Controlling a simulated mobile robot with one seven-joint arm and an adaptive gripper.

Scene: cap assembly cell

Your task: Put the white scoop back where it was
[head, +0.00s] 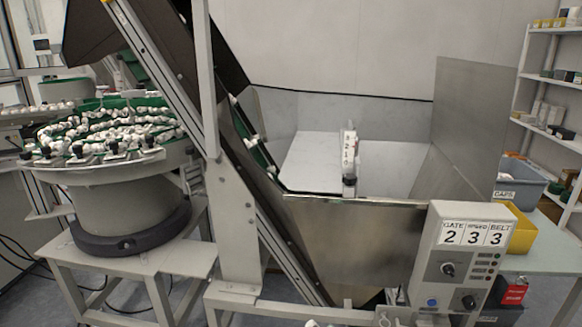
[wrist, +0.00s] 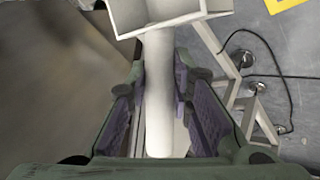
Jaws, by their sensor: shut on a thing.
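In the wrist view the white scoop (wrist: 158,105) shows its long rounded handle running up the picture between the finger pads. Its box-shaped, open head (wrist: 172,12) is at the top, partly cut off by the picture edge. My gripper (wrist: 161,78), with dark green fingers and purple pads, is shut on the handle. The scoop is held above the floor. In the head view I cannot make out the gripper or the scoop clearly.
The metal hopper (head: 350,225) stands at centre, beside the inclined conveyor (head: 225,150). A control box (head: 458,255) is at its front right. A blue-grey CAPS bin (head: 520,180) and a yellow bin (head: 522,232) sit on the right table. The bowl feeder (head: 125,210) is at left. Cables (wrist: 285,85) lie on the floor.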

